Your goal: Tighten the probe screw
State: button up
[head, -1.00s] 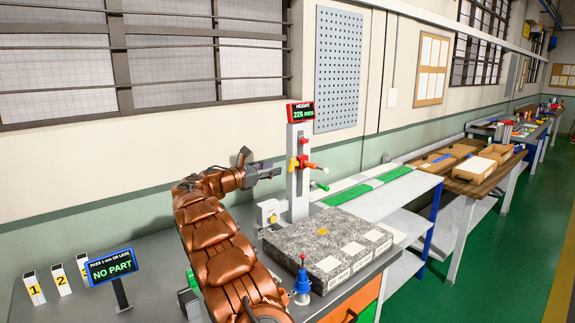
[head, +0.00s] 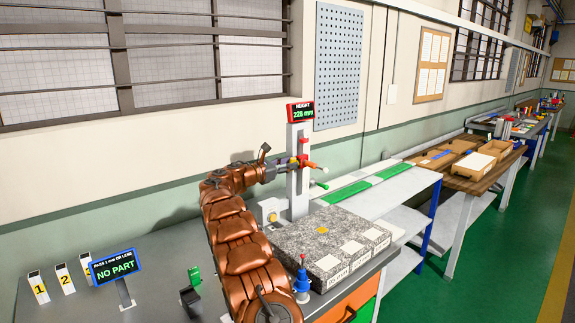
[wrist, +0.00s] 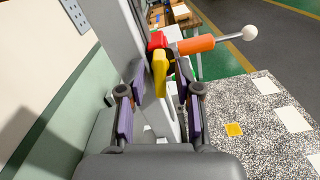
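The height gauge has a pale upright column (head: 299,185) with a display (head: 300,112) reading 228 mm. Its probe (head: 308,164) is orange and red, with a white ball tip in the wrist view (wrist: 249,33). A yellow screw knob (wrist: 160,72) sits beside the red block (wrist: 157,41) on the column. My gripper (wrist: 159,76) is open, with one purple-padded finger on each side of the yellow knob and gaps visible. In the head view my gripper (head: 283,165) is at the column and mostly hides the knob.
A speckled granite plate (head: 325,238) with white labels stands right of my arm. A blue stand with a red knob (head: 302,284) is at its near edge. A NO PART sign (head: 113,268) and numbered white blocks (head: 65,279) stand at left.

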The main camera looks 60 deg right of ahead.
grip_shut()
jog(key=shift+f+m+b, duration=0.15)
jog(key=shift+m+b, duration=0.25)
jog(key=shift+b, duration=0.15)
jog(key=shift+s+f+m+b, duration=0.15)
jog(key=shift+m+b, duration=2.3)
jog(key=shift+m, duration=0.45)
jog(key=shift+s+f+m+b, duration=0.1)
jog(key=shift+s+m+b, duration=0.05)
jog(key=shift+m+b, duration=2.55)
jog(key=shift+f+m, duration=0.15)
jog(key=shift+m, duration=2.25)
